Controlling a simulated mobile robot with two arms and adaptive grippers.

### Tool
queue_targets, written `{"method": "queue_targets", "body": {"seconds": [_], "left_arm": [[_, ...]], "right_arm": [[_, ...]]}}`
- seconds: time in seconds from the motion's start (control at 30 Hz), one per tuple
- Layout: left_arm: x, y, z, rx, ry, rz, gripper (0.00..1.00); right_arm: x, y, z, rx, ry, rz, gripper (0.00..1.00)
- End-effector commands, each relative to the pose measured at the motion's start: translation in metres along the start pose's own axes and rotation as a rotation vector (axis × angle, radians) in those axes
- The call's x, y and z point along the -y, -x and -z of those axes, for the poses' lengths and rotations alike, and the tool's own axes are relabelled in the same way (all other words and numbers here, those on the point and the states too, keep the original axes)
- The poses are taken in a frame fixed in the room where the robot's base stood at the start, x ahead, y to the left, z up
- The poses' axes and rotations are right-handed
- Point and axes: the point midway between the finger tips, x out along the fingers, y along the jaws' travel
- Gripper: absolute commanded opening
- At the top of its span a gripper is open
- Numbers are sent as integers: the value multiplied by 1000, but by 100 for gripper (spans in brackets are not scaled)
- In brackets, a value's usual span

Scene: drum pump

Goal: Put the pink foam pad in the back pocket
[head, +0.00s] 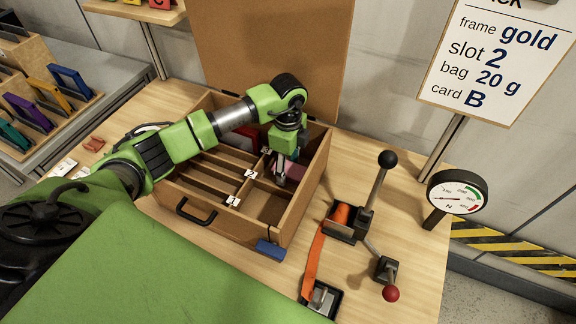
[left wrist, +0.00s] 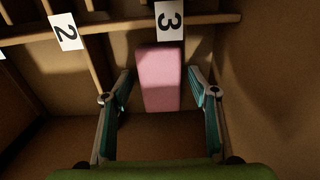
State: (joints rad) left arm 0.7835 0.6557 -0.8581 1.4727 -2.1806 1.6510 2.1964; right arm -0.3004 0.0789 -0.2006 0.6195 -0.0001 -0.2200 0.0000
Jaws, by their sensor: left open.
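The pink foam pad (left wrist: 158,78) is inside the open wooden case (head: 285,232), beside the label 3 in the left wrist view. In the head view, the pad (head: 295,171) shows partly behind my left gripper (head: 284,178), in the back right part of the case. The left gripper (left wrist: 160,98) is open and points down into the case. Its fingers are on either side of the pad, with a gap at each side. Whether the pad touches the case floor is hard to tell. My right gripper is not in view.
Thin dividers with number labels (head: 250,173) split the case. Its lid (head: 270,50) stands open behind. A red item (head: 240,138) is partly hidden by my arm. A lever clamp (head: 372,190), orange strap (head: 314,255) and gauge (head: 457,192) stand to the right.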

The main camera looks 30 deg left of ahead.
Motion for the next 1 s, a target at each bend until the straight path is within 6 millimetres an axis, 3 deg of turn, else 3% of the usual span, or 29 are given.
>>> {"method": "queue_targets", "body": {"seconds": [0.6,1.0], "left_arm": [[1,110,0,0,1,4,54],[0,121,0,0,1,1,54]], "right_arm": [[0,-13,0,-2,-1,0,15],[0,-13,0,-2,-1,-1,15]]}}
